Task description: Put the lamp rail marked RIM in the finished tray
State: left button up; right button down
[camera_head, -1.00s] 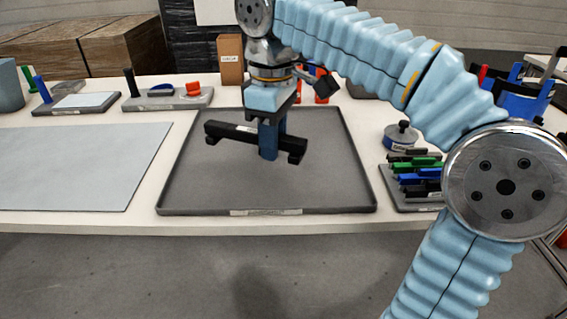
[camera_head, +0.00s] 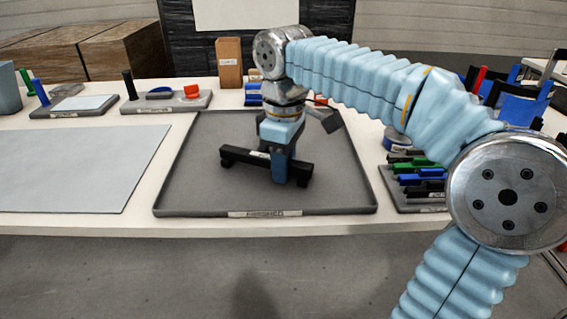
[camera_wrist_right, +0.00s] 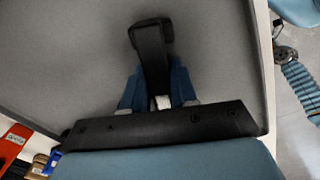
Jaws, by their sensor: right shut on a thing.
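My right gripper (camera_head: 281,168) is shut on a black lamp rail (camera_head: 298,170), a bar with a foot at each end. The rail is over the middle of the grey finished tray (camera_head: 182,195), which has a label on its front rim. I cannot tell whether the rail touches the tray floor. A small pale label on the rail is too small to read. My left gripper is not in view.
To the right of the tray stands a rack (camera_head: 420,185) of black, green and blue parts. A grey mat (camera_head: 75,165) lies at the left. Fixtures (camera_head: 168,101) and a brown box (camera_head: 229,62) stand along the back. The tray floor around the rail is clear.

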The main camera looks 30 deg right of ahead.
jog(key=shift+s+f, duration=0.1)
jog(key=shift+f, duration=0.45)
jog(key=c, duration=1.2)
grip_release()
jog(key=o, duration=0.3)
jog(key=shift+f, duration=0.15)
jog(key=shift+r, duration=0.25)
notch_tip(320, 180, up, 12)
jog(key=p, duration=0.2)
jog(key=shift+f+p, duration=0.1)
jog(key=shift+p, duration=0.25)
jog(key=shift+r, duration=0.65)
